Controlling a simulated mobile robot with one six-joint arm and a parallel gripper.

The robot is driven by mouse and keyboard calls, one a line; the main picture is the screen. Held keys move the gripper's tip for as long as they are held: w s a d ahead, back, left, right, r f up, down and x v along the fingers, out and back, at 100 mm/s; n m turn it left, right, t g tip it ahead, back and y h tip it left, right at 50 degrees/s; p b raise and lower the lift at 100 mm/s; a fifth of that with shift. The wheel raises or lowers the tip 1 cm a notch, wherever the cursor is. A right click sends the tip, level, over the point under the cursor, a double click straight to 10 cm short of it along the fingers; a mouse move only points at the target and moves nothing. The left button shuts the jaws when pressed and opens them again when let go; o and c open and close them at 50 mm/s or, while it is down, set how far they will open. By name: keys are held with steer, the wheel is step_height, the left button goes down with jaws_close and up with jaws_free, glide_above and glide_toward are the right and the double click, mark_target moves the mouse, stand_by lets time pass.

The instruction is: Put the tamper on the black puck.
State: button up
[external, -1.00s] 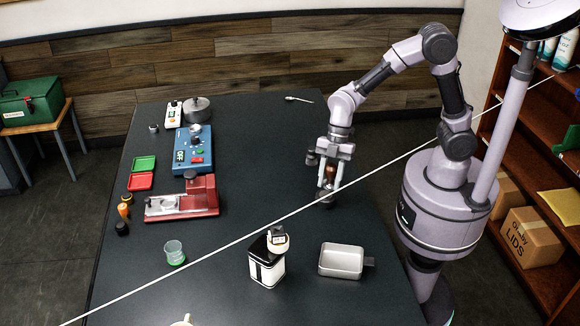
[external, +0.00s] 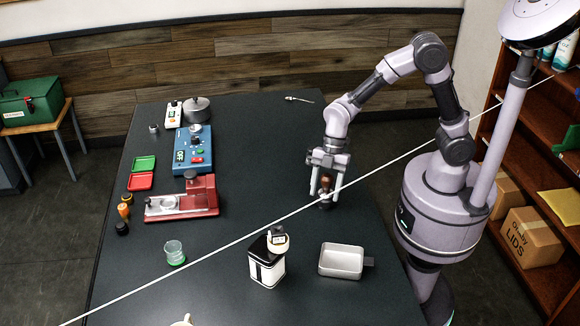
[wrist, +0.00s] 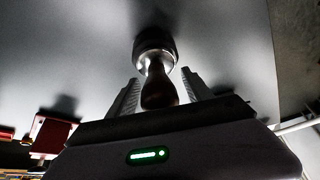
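The tamper has a brown handle (external: 326,184) and a round metal base (wrist: 155,45). It stands on the dark table on the right side in the external view. My gripper (external: 326,192) is lowered over it, with one finger on each side of the handle. In the wrist view the handle lies between the fingers (wrist: 160,92) with a gap on both sides, so my gripper looks open. A small black round item (external: 122,229) lies at the table's left edge. I cannot tell whether it is the black puck.
A red machine (external: 182,203), a blue device (external: 193,150) and red and green trays (external: 140,182) stand on the left. A black-and-white canister (external: 267,268), a metal pan (external: 341,260) and a clear cup (external: 174,252) are in front. The table's middle is clear.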

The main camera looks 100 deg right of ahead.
steer(key=shift+r+p, duration=0.4)
steer(key=shift+p, duration=0.05)
steer(key=p+v, duration=0.4)
steer(key=v, duration=0.7)
steer(key=s+a+r+m+t+h, duration=0.1)
steer(key=s+a+r+m, duration=0.2)
steer(key=s+m, duration=0.5)
steer(key=s+a+r+m+t+h, duration=0.1)
steer(key=s+a+r+m+t, duration=0.1)
steer(key=s+r+m, duration=0.3)
steer(key=s+a+m, duration=0.1)
steer(key=s+m, duration=0.2)
steer(key=s, duration=0.2)
steer(key=shift+s+a+r, duration=0.25)
steer(key=shift+s+r, duration=0.1)
steer(key=shift+f+b, duration=0.1)
steer(key=shift+b, duration=0.25)
